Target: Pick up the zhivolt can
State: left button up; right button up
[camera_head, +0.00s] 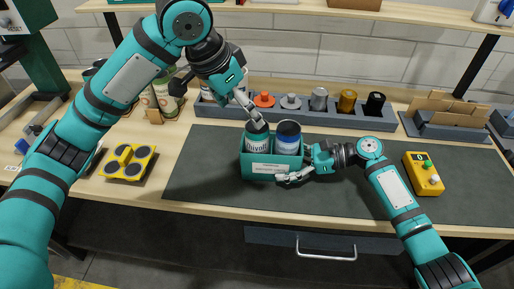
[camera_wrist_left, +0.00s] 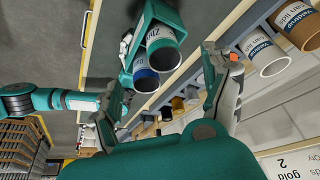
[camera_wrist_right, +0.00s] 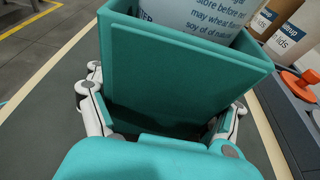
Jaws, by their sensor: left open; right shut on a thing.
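The zhivolt can (camera_head: 257,146), white-labelled with a dark teal top, stands in the left side of a teal carrier box (camera_head: 271,172). A white can with a blue band (camera_head: 288,144) stands beside it on the right.
A grey rack (camera_head: 340,118) with several coloured cylinders stands behind the carrier. A yellow button box (camera_head: 424,174) sits at right. The dark mat (camera_head: 215,185) left of the carrier is clear.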

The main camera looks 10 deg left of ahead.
aim_at(257, 132)
pick_arm(q)
jog(key=x, duration=1.1)
jog(key=shift+w, duration=0.3)
jog(key=c, duration=0.9)
